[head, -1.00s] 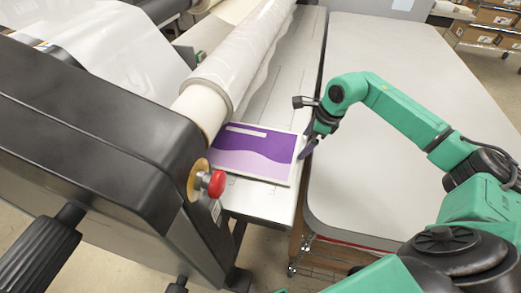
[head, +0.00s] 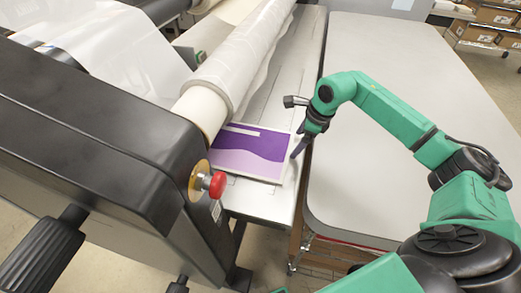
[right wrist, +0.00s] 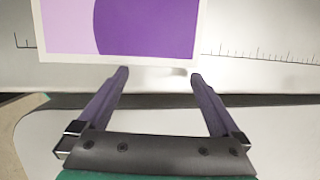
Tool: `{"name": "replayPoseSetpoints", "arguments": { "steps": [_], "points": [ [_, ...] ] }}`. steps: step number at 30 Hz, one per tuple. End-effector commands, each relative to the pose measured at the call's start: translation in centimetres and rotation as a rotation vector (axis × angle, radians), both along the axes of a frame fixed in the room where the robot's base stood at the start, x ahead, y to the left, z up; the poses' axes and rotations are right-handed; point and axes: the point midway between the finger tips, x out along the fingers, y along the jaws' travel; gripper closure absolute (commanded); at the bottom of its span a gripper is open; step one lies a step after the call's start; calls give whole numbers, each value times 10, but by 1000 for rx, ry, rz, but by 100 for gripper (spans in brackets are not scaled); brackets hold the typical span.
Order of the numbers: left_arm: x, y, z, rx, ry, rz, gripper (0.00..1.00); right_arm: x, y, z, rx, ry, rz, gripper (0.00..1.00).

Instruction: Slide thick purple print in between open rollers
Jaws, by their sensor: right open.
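The purple print (head: 250,150), a flat panel with a dark purple and a lilac area and a pale border, lies on the laminator's feed table (head: 262,203). Its far left edge is at the film-covered roller (head: 235,65); I cannot tell whether it passes under. In the right wrist view the print (right wrist: 150,28) lies just ahead of the fingertips. My right gripper (head: 297,152) is open at the print's right edge, and its two fingers (right wrist: 157,75) have nothing between them. Whether they touch the edge is unclear. The gap between the rollers is hidden. My left gripper is out of view.
The black laminator side housing (head: 90,130) with a red knob (head: 217,184) stands left of the print. A pale table (head: 390,60) lies to the right, across a narrow gap, and is clear. Ruler marks (right wrist: 260,52) show on the feed table.

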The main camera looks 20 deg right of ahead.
Motion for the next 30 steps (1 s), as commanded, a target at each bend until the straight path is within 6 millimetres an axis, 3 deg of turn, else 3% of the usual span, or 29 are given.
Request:
{"name": "replayPoseSetpoints", "arguments": {
  "steps": [30],
  "points": [
    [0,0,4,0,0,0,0,11,14,0,2,-1,0,0]
  ]
}}
